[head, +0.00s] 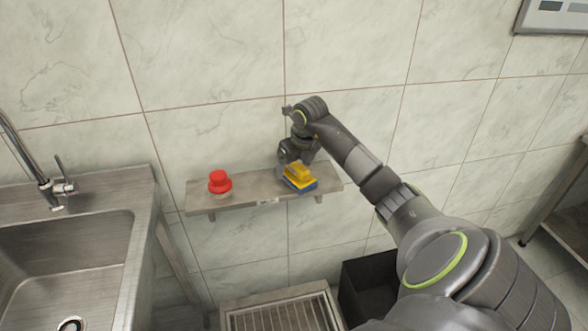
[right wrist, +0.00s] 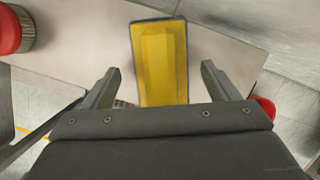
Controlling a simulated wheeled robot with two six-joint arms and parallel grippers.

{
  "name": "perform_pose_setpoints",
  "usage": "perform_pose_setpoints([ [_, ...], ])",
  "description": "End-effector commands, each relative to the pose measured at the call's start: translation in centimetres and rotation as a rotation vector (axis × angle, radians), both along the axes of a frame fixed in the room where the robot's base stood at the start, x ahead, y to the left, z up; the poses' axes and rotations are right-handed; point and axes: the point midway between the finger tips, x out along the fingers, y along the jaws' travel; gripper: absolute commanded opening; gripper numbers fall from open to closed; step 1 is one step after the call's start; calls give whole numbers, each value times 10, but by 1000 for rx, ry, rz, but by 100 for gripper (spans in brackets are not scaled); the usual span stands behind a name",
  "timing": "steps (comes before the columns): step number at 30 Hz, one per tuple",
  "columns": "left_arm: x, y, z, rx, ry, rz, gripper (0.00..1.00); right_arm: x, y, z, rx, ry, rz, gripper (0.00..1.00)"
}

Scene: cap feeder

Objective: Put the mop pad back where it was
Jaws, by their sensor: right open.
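The mop pad (head: 299,182), a yellow block with a blue base, sits on the wall shelf (head: 255,188) toward its right end. It also shows in the right wrist view as a yellow block with a thin blue edge (right wrist: 160,50). My right gripper (head: 297,161) is at the pad, just above or beside it. In the right wrist view its two fingers (right wrist: 160,72) are apart, one on each side of the pad's near part, with gaps on both sides. I cannot tell whether the fingertips reach down to it. My left gripper is not in view.
A red knob-like object (head: 220,182) stands on the shelf's left part. A metal sink (head: 70,260) with a tap is at left. A grated metal unit (head: 282,312) and a dark bin (head: 368,285) are below the shelf. The tiled wall is close behind.

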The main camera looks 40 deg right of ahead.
Motion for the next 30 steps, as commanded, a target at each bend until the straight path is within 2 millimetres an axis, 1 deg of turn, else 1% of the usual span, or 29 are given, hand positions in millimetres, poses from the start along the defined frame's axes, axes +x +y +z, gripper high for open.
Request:
perform_pose_setpoints([
  [1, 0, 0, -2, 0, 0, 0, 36, -3, -1, 11, -5, -4, 2, 81],
  [6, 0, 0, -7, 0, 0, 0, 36, -14, 0, 48, -5, -4, 2, 81],
  [9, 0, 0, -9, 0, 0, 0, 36, -20, 1, 66, -4, -4, 1, 81],
  [13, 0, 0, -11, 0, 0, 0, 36, -26, 2, 85, -4, -4, 0, 81],
  [19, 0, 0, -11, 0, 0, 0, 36, -30, 3, 97, -1, 0, 0, 81],
  [30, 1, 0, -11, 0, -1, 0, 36, -30, 3, 97, 0, 0, 0, 81],
])
